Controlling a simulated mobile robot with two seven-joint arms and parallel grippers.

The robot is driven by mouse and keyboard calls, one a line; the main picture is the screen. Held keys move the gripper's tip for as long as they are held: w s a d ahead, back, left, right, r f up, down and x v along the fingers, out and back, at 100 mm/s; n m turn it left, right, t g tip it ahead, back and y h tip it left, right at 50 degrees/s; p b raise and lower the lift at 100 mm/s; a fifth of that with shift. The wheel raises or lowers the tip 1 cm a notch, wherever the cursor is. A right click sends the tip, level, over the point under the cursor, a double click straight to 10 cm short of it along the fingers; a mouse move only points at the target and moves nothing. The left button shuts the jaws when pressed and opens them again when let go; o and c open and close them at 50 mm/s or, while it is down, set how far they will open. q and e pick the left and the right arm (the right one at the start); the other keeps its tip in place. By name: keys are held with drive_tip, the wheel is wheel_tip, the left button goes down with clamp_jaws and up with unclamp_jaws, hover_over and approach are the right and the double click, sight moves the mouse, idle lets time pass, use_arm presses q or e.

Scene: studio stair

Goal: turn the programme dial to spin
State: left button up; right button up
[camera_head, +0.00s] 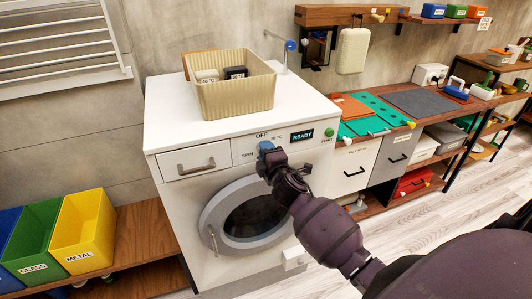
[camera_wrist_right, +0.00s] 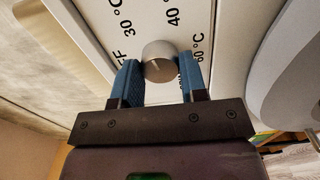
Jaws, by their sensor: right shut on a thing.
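The silver round programme dial (camera_wrist_right: 159,54) sits on the white washing machine's front panel. In the wrist view the blue fingers of my right gripper (camera_wrist_right: 160,76) are on either side of it, shut on it. In the head view my right gripper (camera_head: 266,151) reaches the panel just below the OFF label and hides the dial. The SPIN label (camera_head: 247,154) is to the left of the gripper there. The wrist view shows OFF, 30 °C, 40 °C and 60 °C around the dial. Which mark the dial points at cannot be told. My left gripper is not in view.
The washing machine (camera_head: 172,130) has a READY display (camera_head: 302,135), a green START button (camera_head: 329,132), a drawer (camera_head: 197,161) and a round door (camera_head: 245,214) below the panel. A beige basket (camera_head: 237,97) stands on top. Coloured bins (camera_head: 82,232) stand at the left.

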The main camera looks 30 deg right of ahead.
drive_tip(key=shift+m+p, duration=3.6)
drive_tip(key=shift+m, duration=12.4)
drive_tip(key=o, duration=0.9)
